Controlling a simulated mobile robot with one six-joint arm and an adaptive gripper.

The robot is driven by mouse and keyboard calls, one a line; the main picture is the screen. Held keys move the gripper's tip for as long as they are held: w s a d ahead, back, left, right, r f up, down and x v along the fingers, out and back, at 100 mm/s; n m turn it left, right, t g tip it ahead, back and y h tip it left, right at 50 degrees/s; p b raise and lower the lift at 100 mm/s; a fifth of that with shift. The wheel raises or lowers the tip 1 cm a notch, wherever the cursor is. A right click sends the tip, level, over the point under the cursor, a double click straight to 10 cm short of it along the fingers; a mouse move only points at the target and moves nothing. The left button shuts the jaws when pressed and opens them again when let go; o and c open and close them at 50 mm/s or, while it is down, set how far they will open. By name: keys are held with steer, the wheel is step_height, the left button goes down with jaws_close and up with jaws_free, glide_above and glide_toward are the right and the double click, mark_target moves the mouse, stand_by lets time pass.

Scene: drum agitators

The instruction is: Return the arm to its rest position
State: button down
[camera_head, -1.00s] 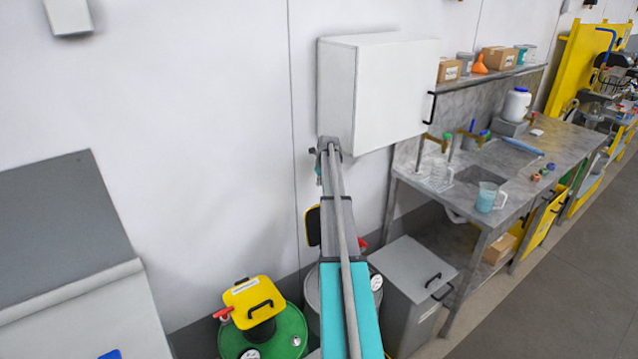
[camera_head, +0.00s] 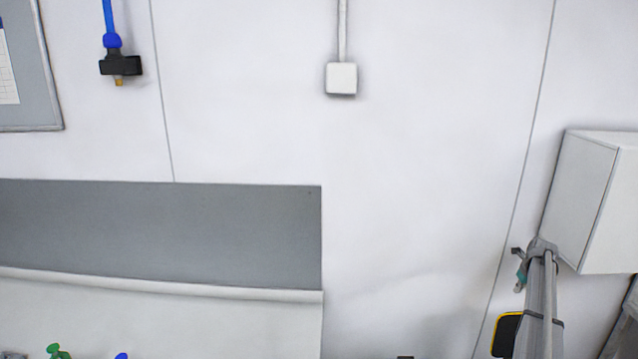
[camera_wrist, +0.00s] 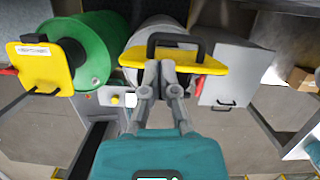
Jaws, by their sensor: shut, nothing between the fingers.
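My gripper (camera_wrist: 158,68) shows in the wrist view with its two grey fingers shut and nothing held between them. In that view its tips overlap a yellow agitator head (camera_wrist: 200,60) with a black handle; I cannot tell how far apart they are. A second yellow head (camera_wrist: 35,62) sits on a green drum (camera_wrist: 100,45) to the left.
A white wall cabinet (camera_head: 585,195) stands beside my arm at the right. A grey box with handles (camera_wrist: 230,75) is right of the drums. A grey and white panel (camera_head: 160,235) is at the left. A white wall box (camera_head: 341,78) hangs above open wall.

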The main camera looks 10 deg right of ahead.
steer(key=s+a+f+n+g+b, duration=0.15)
steer(key=a+n, duration=0.65)
steer(key=a, duration=1)
steer(key=s+a+f+n+b, duration=0.1)
steer(key=s+a+f+n, duration=0.15)
steer(key=a+n, duration=1.05)
steer(key=s+a+f+n+b, duration=0.1)
steer(key=s+a+n, duration=0.6)
steer(key=a, duration=0.8)
steer(key=s+a+f+n+g+b, duration=0.1)
steer(key=s+a+n+b, duration=0.1)
steer(key=s+a+n, duration=0.6)
steer(key=s+a, duration=0.4)
steer(key=a, duration=0.2)
steer(key=shift+s+a+f, duration=0.3)
steer(key=shift+s+a, duration=0.05)
steer(key=shift+s, duration=0.05)
steer(key=shift+g, duration=0.25)
